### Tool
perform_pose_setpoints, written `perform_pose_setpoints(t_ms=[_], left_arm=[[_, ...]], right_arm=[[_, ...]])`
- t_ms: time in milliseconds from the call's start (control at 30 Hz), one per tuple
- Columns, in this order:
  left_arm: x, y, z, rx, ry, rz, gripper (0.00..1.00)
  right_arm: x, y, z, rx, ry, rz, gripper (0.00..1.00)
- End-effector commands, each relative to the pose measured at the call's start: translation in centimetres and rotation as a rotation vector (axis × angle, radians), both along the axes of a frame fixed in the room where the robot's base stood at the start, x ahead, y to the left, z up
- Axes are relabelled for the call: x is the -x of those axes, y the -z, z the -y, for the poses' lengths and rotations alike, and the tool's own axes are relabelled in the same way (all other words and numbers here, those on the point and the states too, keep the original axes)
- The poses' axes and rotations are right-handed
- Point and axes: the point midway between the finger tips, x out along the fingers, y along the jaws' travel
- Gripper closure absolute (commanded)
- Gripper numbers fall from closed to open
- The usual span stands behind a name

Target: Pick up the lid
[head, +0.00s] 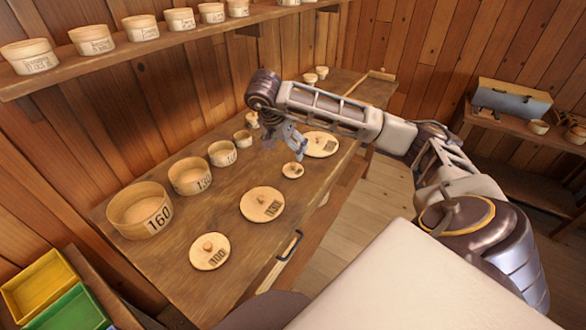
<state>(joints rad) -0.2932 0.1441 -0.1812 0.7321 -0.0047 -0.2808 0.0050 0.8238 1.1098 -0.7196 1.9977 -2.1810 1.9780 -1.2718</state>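Several round wooden lids with knobs lie flat on the workbench. One lid marked 100 (210,252) is nearest the front. A larger lid (262,205), seemingly marked 130, lies behind it. A small lid (292,170) lies further back, and a large lid (326,147) lies beyond that, partly behind my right arm. My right gripper (285,147) points down above the bench, just behind the small lid in the picture. Its fingers look apart, with nothing seen between them. The exact gap to the lids is hard to judge. My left gripper is not in view.
Open round boxes stand along the bench's wall side, including one marked 160 (141,209), one marked 130 (190,176) and a smaller one (222,153). A wall shelf (120,58) holds labelled tubs. Yellow (38,284) and green (72,310) bins stand lower left.

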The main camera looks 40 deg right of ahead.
Motion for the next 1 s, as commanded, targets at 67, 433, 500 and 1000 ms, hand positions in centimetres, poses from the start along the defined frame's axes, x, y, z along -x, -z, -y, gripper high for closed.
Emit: perform_pose_setpoints(t_ms=[67, 433, 500, 1000], left_arm=[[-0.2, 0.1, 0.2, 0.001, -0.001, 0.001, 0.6], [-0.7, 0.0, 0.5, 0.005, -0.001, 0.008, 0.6], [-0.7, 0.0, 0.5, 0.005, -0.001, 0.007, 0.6], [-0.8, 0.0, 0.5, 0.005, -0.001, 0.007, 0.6]], right_arm=[[0.0, 0.9, 0.3, 0.001, 0.002, -0.002, 0.12], [-0.6, 4.9, 2.0, 0.0, 0.002, -0.001, 0.12], [-0.6, 5.5, 2.2, 0.001, 0.002, -0.002, 0.12], [-0.8, 6.2, 2.5, 0.001, 0.001, 0.001, 0.12]])
